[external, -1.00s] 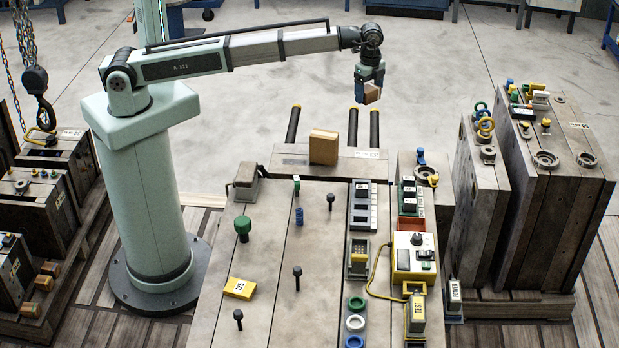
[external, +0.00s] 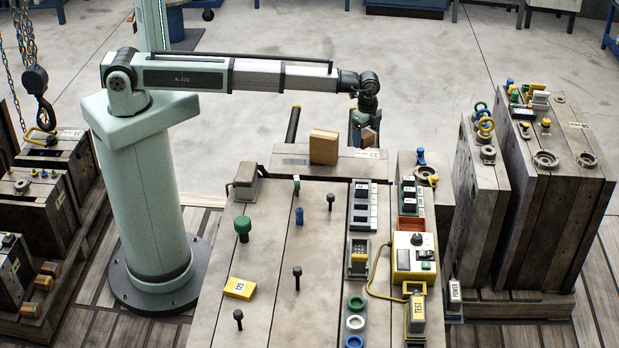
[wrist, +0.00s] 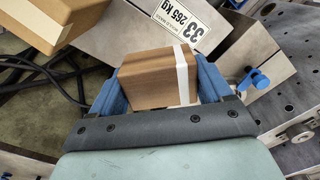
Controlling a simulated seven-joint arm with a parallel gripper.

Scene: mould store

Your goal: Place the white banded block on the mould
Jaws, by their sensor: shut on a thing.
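The white banded block (wrist: 152,80) is brown with a white strip near one end. My gripper (wrist: 160,85) is shut on it, with a blue finger on each side in the wrist view. In the external view my gripper (external: 364,120) and the block (external: 369,138) hang at the right end of a long labelled grey-brown mould piece (external: 285,160) at the back of the worktop. Whether the block touches anything beneath it I cannot tell. The mould piece's label shows beyond the block in the wrist view.
Another brown block with a yellowish band (external: 323,147) stands on the labelled piece, left of my gripper; it also shows in the wrist view (wrist: 50,22). Pegs, rings and a yellow test box (external: 413,256) occupy the worktop in front. Tall mould plates (external: 540,175) stand at the right.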

